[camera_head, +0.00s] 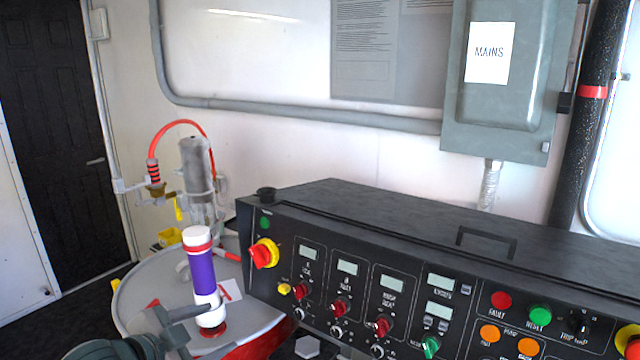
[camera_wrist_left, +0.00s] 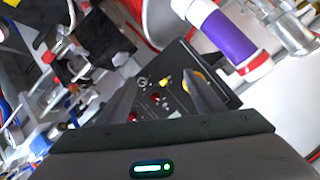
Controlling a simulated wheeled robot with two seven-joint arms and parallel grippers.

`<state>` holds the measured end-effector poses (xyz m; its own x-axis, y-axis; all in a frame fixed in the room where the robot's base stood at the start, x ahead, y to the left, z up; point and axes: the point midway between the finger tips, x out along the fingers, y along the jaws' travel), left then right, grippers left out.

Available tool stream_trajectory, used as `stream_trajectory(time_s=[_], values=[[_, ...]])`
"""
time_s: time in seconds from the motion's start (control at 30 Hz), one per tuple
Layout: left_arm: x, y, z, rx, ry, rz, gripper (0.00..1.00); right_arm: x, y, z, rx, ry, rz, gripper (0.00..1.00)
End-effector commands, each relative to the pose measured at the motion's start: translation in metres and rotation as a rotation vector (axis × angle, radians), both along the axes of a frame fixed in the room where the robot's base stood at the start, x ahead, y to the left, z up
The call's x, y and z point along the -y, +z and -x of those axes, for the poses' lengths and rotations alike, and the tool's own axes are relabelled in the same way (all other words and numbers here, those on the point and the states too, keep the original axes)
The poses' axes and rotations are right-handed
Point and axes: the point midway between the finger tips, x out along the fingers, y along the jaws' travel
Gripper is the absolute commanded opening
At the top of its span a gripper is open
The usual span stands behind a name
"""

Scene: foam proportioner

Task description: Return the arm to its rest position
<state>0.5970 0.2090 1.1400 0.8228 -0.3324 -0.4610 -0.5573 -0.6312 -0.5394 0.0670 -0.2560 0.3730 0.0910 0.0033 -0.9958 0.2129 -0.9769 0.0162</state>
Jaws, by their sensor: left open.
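My left gripper (camera_head: 198,319) is in the lower left of the head view, in front of the drum. It is open; in the left wrist view (camera_wrist_left: 162,78) the two fingers stand apart with nothing between them. A purple and white cylinder with red bands (camera_head: 201,275) stands upright on the drum lid, just behind the fingers in the head view. It shows outside the jaws at the upper right of the left wrist view (camera_wrist_left: 228,40). Whether a finger touches it I cannot tell. My right gripper is not in view.
A black control panel (camera_head: 350,225) with knobs and displays stands close to the right of my gripper. The drum (camera_head: 135,290) carries a pump (camera_head: 197,165) with a red hose (camera_head: 183,123). A grey mains box (camera_head: 505,110) hangs on the back wall. A dark door (camera_head: 60,130) is at left.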

Motion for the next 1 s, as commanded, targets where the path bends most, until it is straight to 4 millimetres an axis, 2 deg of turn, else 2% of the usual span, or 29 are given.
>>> stream_trajectory(time_s=[0.03,0.1,0.37,0.6,0.8,1.0], values=[[0.004,-0.020,0.009,-0.036,0.014,0.020,0.61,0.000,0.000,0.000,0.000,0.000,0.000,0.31],[0.006,-0.043,0.020,-0.079,0.044,0.042,0.61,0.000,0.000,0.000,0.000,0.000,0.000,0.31],[0.009,-0.124,0.071,-0.248,0.170,0.116,0.61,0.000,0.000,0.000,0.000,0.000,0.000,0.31],[0.006,-0.194,0.135,-0.419,0.315,0.167,0.61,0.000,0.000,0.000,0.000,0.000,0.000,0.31],[0.000,-0.245,0.201,-0.571,0.456,0.192,0.61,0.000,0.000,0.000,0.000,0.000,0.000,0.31],[-0.008,-0.279,0.261,-0.694,0.581,0.198,0.61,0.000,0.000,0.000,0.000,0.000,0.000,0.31]])
